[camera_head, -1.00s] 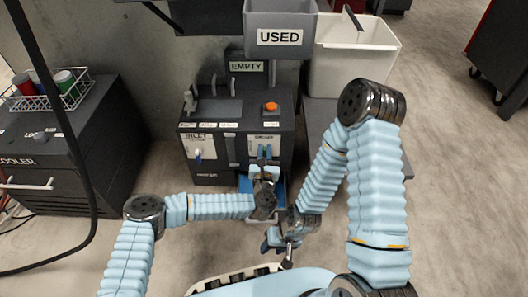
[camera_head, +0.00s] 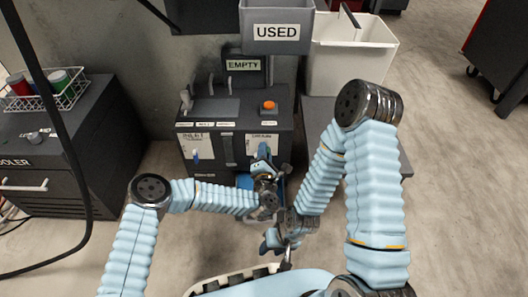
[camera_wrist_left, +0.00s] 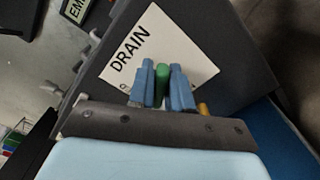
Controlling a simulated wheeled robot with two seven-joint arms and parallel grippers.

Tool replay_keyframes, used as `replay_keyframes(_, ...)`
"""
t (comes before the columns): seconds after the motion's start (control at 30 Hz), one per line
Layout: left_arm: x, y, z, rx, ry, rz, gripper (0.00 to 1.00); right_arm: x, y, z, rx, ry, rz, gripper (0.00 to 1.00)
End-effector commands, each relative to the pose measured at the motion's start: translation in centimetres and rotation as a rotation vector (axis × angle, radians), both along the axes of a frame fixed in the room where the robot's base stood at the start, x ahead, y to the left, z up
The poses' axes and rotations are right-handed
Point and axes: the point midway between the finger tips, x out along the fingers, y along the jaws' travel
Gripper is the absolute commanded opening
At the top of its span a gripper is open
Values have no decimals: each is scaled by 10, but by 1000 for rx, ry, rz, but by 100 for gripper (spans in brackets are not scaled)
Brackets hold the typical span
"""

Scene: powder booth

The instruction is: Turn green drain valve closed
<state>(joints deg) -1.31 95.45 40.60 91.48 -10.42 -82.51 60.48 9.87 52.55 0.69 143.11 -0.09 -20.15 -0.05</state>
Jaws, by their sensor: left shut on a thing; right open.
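The green drain valve handle (camera_wrist_left: 161,84) shows in the left wrist view between the two blue fingers of my left gripper (camera_wrist_left: 161,90), which is shut on it. The handle lies over the lower part of the white DRAIN label (camera_wrist_left: 153,48) and is at a slant to its lettering. In the head view my left gripper (camera_head: 262,158) is at the right front of the dark machine (camera_head: 232,165), hiding the handle. My right gripper (camera_head: 277,246) is open and apart from the machine, lower down.
The machine also has an INLET label with a blue handle (camera_head: 196,154) and an orange button (camera_head: 269,106) on top. A blue tray (camera_head: 244,181) sits under the drain side. A grey USED bin (camera_head: 276,46) and a white bin (camera_head: 345,70) stand behind. A cooler cabinet (camera_head: 60,150) stands left.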

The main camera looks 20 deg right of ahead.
Motion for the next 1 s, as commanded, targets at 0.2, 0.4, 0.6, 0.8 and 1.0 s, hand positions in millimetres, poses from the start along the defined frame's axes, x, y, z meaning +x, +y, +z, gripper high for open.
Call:
replay_keyframes(0.2, -2, -2, -3, 190, -55, -3, 0, 0, 0, -3, 0, -1, 0, 43)
replay_keyframes(0.4, -2, -3, -5, 342, -98, -4, 0, 0, 0, -5, 0, -1, 0, 43)
replay_keyframes(0.6, -2, -3, -6, 451, -129, -5, 0, 0, 0, -7, 0, -2, -1, 43)
replay_keyframes(0.8, -2, -3, -8, 514, -145, -4, 0, 0, 0, -7, 0, -2, -1, 43)
replay_keyframes(1.0, -2, -3, -8, 537, -151, -5, 0, 0, 0, -8, 0, -2, -1, 43)
